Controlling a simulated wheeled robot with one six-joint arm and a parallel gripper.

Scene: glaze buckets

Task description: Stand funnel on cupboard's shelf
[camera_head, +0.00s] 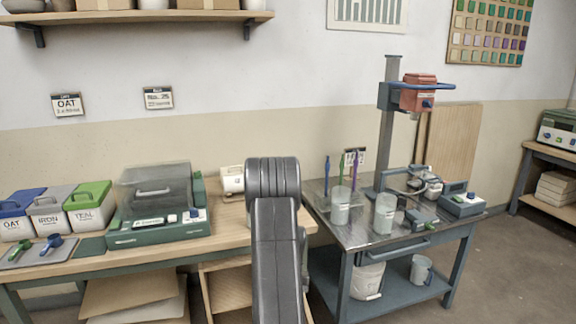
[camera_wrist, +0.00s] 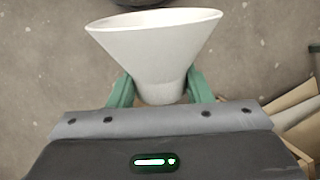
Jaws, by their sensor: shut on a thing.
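A white funnel (camera_wrist: 156,52) is in my gripper (camera_wrist: 155,92) in the wrist view. Its wide mouth faces the top of the picture, and its narrower end sits between the two green fingers. My gripper is shut on it. Bare floor shows behind the funnel. In the head view my arm rises in the middle, and neither the gripper nor the funnel can be seen there. I cannot make out a cupboard for certain; a light wooden open unit (camera_head: 228,287) stands under the left bench, partly hidden by my arm.
The left wooden bench (camera_head: 250,240) holds lidded buckets (camera_head: 91,207) and a green machine (camera_head: 157,210). The right metal table (camera_head: 350,232) holds beakers and a column stand. A wall shelf (camera_head: 140,16) is at upper left. Beige panels (camera_wrist: 292,110) show at the wrist view's right.

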